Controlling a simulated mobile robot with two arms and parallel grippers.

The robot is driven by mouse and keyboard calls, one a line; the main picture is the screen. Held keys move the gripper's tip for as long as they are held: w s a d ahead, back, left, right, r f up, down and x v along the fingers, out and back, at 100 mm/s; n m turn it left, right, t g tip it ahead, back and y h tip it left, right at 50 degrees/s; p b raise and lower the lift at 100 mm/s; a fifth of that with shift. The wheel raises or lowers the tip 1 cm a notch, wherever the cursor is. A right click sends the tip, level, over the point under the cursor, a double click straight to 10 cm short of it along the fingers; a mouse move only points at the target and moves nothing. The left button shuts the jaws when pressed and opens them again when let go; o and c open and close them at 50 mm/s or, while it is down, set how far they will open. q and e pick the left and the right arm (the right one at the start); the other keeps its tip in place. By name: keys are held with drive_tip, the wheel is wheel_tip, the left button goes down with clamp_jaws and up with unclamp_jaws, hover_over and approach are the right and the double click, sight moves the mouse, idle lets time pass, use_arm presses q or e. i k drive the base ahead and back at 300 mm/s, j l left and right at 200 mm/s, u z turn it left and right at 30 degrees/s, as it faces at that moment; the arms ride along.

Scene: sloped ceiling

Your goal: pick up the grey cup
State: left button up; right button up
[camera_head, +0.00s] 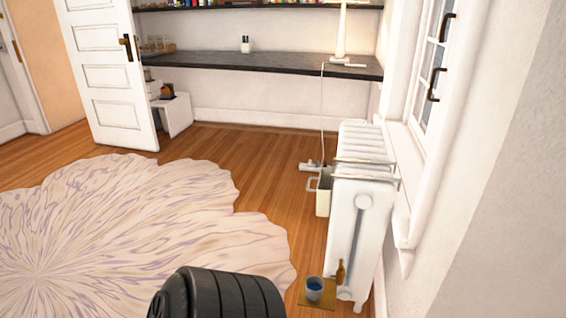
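A small grey cup (314,288) with blue inside stands upright on a brown mat (318,305) on the floor, at the bottom of the view near the foot of the radiator. A small brown bottle (340,272) stands just to the right of the cup. Neither of my grippers shows in this view.
A white radiator (357,210) stands by the right wall under the window, with a pale container (323,196) at its left side. A large pale rug (130,240) covers the floor at left. A dark shelf (270,63) runs along the back wall, and a white door (110,70) stands open.

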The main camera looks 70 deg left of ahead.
sight(314, 285)
drive_tip(key=u, duration=1.95)
